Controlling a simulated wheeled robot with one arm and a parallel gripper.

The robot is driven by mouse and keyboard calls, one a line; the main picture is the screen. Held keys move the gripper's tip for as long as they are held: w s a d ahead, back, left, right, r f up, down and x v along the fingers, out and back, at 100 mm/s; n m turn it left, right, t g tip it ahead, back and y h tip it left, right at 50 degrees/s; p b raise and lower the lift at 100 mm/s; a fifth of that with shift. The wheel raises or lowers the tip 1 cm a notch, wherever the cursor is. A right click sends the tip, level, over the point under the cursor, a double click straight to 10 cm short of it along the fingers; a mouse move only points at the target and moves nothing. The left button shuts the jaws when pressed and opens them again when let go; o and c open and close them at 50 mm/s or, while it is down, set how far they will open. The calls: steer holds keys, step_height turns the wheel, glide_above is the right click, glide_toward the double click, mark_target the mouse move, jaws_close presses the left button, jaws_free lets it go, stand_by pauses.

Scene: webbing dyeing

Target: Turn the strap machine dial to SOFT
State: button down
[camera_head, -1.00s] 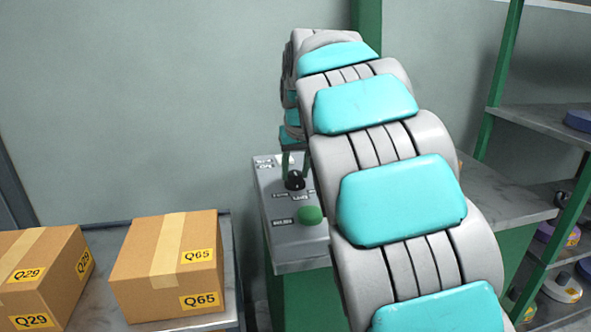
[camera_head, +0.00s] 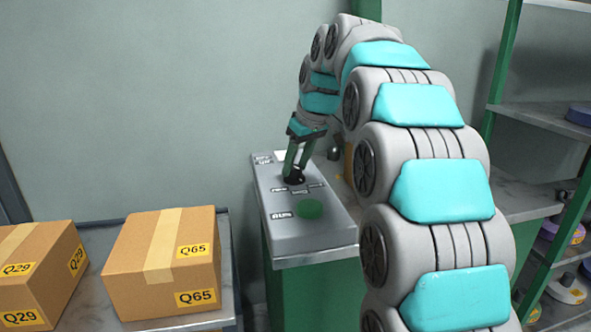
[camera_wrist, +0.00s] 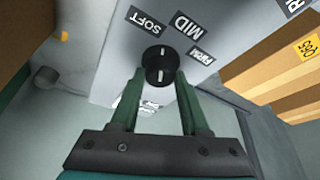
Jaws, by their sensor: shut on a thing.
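The dial (camera_wrist: 160,66) is a round black knob with a white mark on the grey strap machine panel (camera_head: 335,225). Labels SOFT (camera_wrist: 147,20), MID (camera_wrist: 188,24) and FIRM (camera_wrist: 201,56) stand around it in the wrist view. I cannot tell surely which label the mark points at. My gripper (camera_wrist: 158,78) has its two green fingers on either side of the knob and is shut on it. In the head view my gripper (camera_head: 295,170) reaches down onto the dial from above, partly hiding it.
A green button (camera_head: 309,209) sits on the panel in front of the dial. Cardboard boxes Q65 (camera_head: 150,262) and Q29 (camera_head: 38,275) stand on a table at left. Shelves (camera_head: 545,120) with several items stand at right. My arm covers the middle right.

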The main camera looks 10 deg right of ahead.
steer(key=shift+d+f+n+g+y+b, duration=0.1)
steer(key=shift+n+g+y+b, duration=0.4)
steer(key=shift+n, duration=1.3)
steer(key=shift+c, duration=1.9)
jaws_free()
steer(key=p+v, duration=0.3)
steer(key=v, duration=0.5)
